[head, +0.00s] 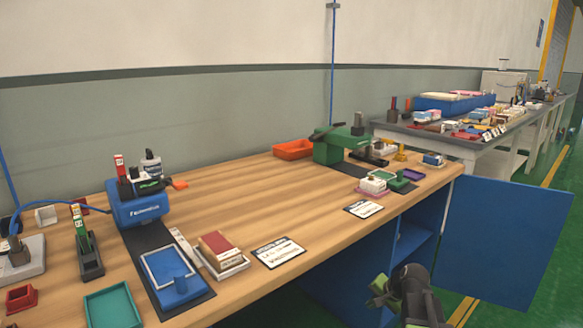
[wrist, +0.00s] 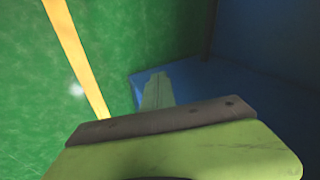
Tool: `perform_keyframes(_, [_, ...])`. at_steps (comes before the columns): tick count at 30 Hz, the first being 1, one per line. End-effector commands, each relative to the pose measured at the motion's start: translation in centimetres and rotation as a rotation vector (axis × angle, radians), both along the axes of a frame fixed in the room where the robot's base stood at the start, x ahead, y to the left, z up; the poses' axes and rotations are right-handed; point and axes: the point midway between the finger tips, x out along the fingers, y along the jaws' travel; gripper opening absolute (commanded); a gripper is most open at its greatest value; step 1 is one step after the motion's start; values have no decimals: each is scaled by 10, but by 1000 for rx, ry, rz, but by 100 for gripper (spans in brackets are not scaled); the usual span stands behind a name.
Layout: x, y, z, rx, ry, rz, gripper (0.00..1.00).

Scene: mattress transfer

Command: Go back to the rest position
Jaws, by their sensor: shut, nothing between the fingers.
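My gripper (head: 379,291) is low at the bottom right of the head view, below the table's front edge and in front of the open blue cabinet. In the wrist view its fingers (wrist: 157,92) are together with nothing between them. They point toward the green floor and a blue surface, and do not visibly touch anything. The wooden table (head: 330,205) spans the head view. A red and brown block (head: 217,243) sits in a white tray (head: 233,268) on it.
The blue cabinet door (head: 505,245) stands open to the right of my gripper. A blue machine (head: 140,208) and a green machine (head: 335,148) stand on the table, with white cards near its front edge. The green floor (wrist: 110,40) shows a yellow line.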

Motion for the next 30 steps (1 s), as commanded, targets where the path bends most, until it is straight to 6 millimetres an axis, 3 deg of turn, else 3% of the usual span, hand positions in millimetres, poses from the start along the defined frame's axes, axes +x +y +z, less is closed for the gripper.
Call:
perform_keyframes(1, [-23, 27, -7, -63, 53, 111, 0])
perform_keyframes(3, [-54, 54, -17, -158, 133, 272, 0])
perform_keyframes(10, [-159, 110, -27, -437, 400, 760, 0])
perform_keyframes(12, [-150, 105, 9, -427, 392, 739, 0])
perform_keyframes(20, [-148, 105, 97, -423, 388, 733, 0])
perform_keyframes(30, [-148, 105, 259, -422, 387, 732, 0])
